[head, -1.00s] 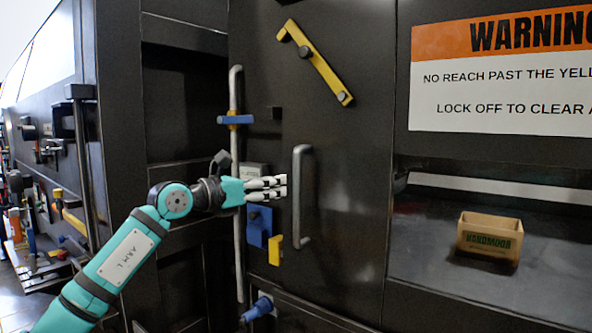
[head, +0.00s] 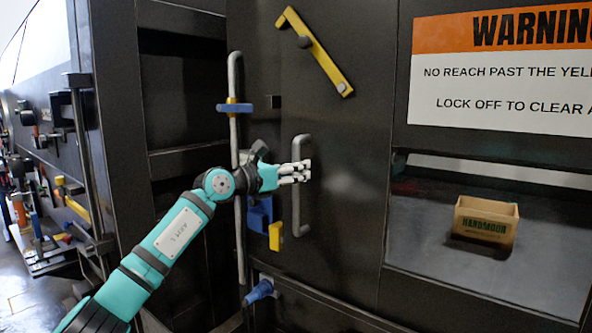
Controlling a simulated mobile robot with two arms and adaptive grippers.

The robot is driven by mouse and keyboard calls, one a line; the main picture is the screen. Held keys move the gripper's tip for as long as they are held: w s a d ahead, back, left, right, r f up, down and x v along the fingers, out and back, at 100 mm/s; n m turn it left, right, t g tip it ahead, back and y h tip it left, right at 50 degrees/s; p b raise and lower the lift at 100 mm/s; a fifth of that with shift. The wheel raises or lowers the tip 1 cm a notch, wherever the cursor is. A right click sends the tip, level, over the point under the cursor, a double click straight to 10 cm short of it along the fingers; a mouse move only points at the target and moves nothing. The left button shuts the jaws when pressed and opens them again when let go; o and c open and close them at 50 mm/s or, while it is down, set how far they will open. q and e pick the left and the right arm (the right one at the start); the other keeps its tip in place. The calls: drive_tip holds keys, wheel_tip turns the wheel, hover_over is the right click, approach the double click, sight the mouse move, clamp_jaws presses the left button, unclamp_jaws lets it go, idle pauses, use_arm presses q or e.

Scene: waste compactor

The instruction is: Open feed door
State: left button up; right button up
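The feed door appears to be the dark panel (head: 350,120) with a grey vertical pull handle (head: 300,217); it looks shut. A yellow bar (head: 322,60) on a dark pivot sits slanted at the door's upper left. My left gripper (head: 300,172) is at the handle's upper half, its pale fingers pointing right and overlapping the handle, hiding part of it. I cannot tell whether the fingers are around the handle or only in front of it, or how wide they are. My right gripper is not in view.
A grey vertical rod (head: 233,80) with a blue clamp (head: 234,108) stands left of the door. Blue and yellow fittings (head: 275,236) sit beside the handle's lower end. A small tan box (head: 486,222) lies in the opening at right, under a warning sign (head: 500,70).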

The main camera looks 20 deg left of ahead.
use_arm(q)
clamp_jaws()
drive_tip(key=shift+w+d+f, duration=0.2)
drive_tip(key=shift+w+f, duration=0.05)
drive_tip(key=shift+w, duration=0.05)
drive_tip(key=shift+f, duration=0.1)
